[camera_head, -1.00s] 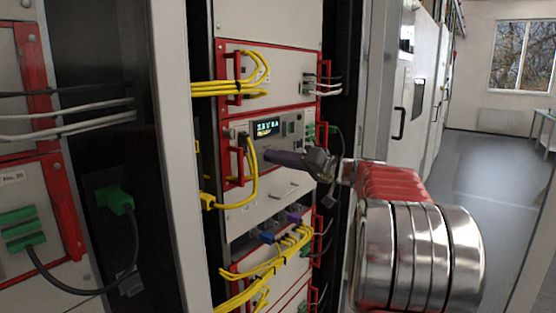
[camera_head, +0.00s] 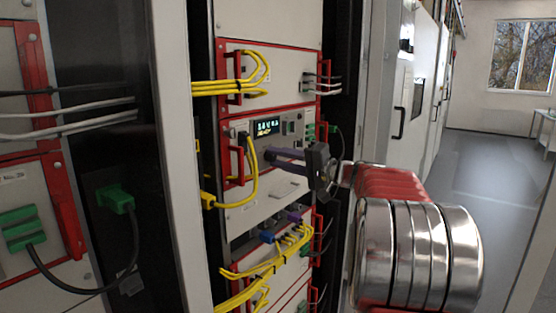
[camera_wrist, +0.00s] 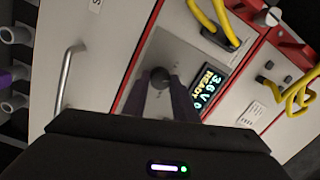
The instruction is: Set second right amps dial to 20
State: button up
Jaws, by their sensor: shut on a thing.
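The cycler unit's front panel carries a lit display (camera_head: 267,127), which also shows in the wrist view (camera_wrist: 208,88) with "3.6 V", "READY" and a figure like 0. The small digits are hard to read. A dark round dial (camera_wrist: 160,78) sits on the grey panel beside the display. My gripper (camera_head: 273,160) reaches the panel below the display from the right. In the wrist view its two purple fingers (camera_wrist: 161,88) are shut on the dial, one on each side. The dial's pointer and markings are not readable. In the head view the fingers hide the dial.
Yellow cables (camera_head: 252,180) hang left of my fingers, by a red handle (camera_head: 234,166). More yellow cables (camera_head: 285,252) run below. A metal bar handle (camera_wrist: 70,75) shows in the wrist view. Free floor (camera_head: 490,170) lies to the right.

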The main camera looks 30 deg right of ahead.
jog(key=m, duration=0.6)
jog(key=shift+d+f+h, duration=0.1)
jog(key=shift+f+h, duration=0.1)
jog(key=shift+h, duration=0.1)
jog(key=shift+f+m+t, duration=0.15)
jog(key=shift+m+t, duration=0.25)
jog(key=shift+m, duration=2)
jog(key=shift+h, duration=0.3)
jog(key=o, duration=1)
jog(key=shift+o, duration=0.2)
jog(key=shift+s, duration=0.1)
jog(key=shift+s+d, duration=0.15)
jog(key=shift+s, duration=0.4)
jog(key=v, duration=1.2)
jog(key=shift+s+d, duration=0.2)
